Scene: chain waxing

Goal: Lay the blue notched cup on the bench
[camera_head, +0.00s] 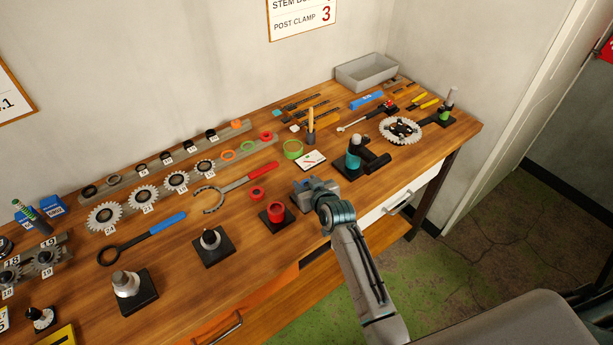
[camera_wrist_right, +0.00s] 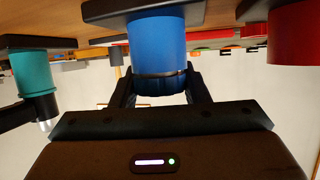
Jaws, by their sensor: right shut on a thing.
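The blue notched cup (camera_wrist_right: 157,45) is between the fingers of my right gripper (camera_wrist_right: 160,88) in the right wrist view, which looks upside down. My right gripper is shut on it. A black square plate (camera_wrist_right: 133,14) is at the cup's bench-side end; I cannot tell whether they touch. A notch cannot be made out. In the head view my right gripper (camera_head: 313,189) is low over the front part of the wooden bench (camera_head: 235,262) and mostly hides the cup. My left gripper is out of view.
A red cup on a black stand (camera_head: 276,213) is just left of my right gripper. A teal and black stand (camera_head: 356,160) is behind it to the right. Bare wood lies near the front edge and at the right.

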